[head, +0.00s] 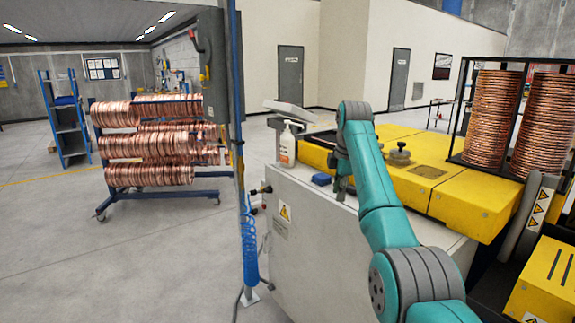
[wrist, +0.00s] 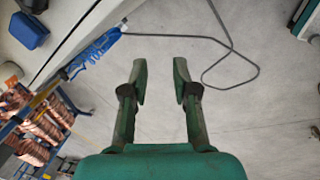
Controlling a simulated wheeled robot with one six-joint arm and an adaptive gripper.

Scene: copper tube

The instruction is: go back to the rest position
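My gripper (wrist: 158,85) shows in the wrist view with its two green fingers apart and nothing between them. Bare grey floor lies beyond the fingertips. In the head view my teal arm reaches forward over the white and yellow machine bench, and my gripper (head: 341,188) hangs at its far end, small and dark, near the bench's front edge. A blue block (head: 321,179) lies on the bench top just left of it. The block also shows at the upper left of the wrist view (wrist: 28,30).
A white pump bottle (head: 288,146) stands on the bench (head: 300,215). A post with a coiled blue hose (head: 249,245) rises at the bench's left. Copper coils (head: 487,118) stand at the right; a rack of copper coils (head: 150,147) stands at the left.

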